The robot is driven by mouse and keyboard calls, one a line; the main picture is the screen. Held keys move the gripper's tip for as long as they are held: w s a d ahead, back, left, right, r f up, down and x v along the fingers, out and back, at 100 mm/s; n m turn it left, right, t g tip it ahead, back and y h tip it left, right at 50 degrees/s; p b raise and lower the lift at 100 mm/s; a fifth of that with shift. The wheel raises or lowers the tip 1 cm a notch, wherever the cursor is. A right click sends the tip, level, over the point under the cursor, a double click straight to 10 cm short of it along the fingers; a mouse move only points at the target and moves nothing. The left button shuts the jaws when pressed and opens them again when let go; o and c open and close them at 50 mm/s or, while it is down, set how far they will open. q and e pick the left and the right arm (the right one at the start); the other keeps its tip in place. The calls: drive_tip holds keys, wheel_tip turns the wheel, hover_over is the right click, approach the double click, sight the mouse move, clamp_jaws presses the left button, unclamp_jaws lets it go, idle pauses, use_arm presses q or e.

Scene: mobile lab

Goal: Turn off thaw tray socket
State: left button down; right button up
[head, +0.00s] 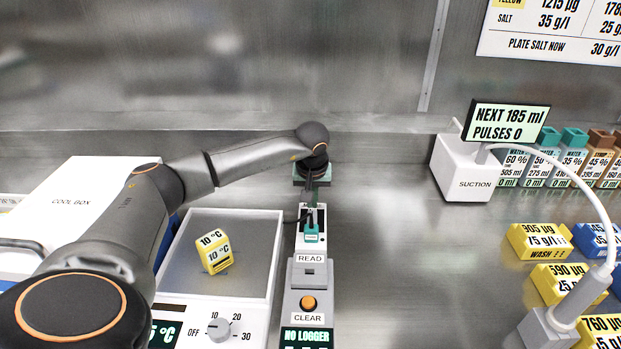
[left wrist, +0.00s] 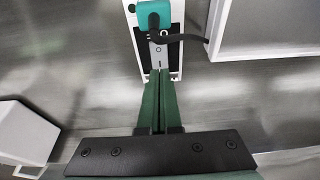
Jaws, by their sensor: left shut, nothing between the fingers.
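The socket (head: 322,246) is a narrow white plate on the steel bench, right of the thaw tray. A teal plug (head: 312,234) with a black cable sits in its near part. In the left wrist view the socket plate (left wrist: 176,14) is at the top, with the teal plug (left wrist: 154,14) and a grey part between plug and fingers. The thaw tray (head: 270,225) is white-rimmed and holds a yellow cube (head: 214,252). My left gripper (head: 312,200) points down at the socket's far end, shut and empty. Its fingertips (left wrist: 160,72) overlap the plate's end; contact cannot be told. The switch position is unclear.
A grey box (head: 306,272) with READ and CLEAR labels stands just nearer than the socket. A white cool box (head: 85,200) is at left. A suction unit (head: 462,165) and yellow blocks (head: 540,240) are at right. The bench between is clear.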

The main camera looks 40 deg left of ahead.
use_arm(q)
drive_tip(key=s+d+r, duration=0.1)
drive_tip(key=r, duration=0.2)
drive_tip(key=s+d+r, duration=0.1)
drive_tip(key=s+r, duration=0.1)
drive_tip(key=r, duration=0.1)
drive_tip(key=s+d+r, duration=0.1)
drive_tip(key=r, duration=0.2)
drive_tip(key=shift+s+d+b, duration=0.2)
drive_tip(key=shift+d+b, duration=0.15)
use_arm(e)
drive_tip(key=shift+s+d, duration=0.15)
drive_tip(key=shift+s, duration=0.25)
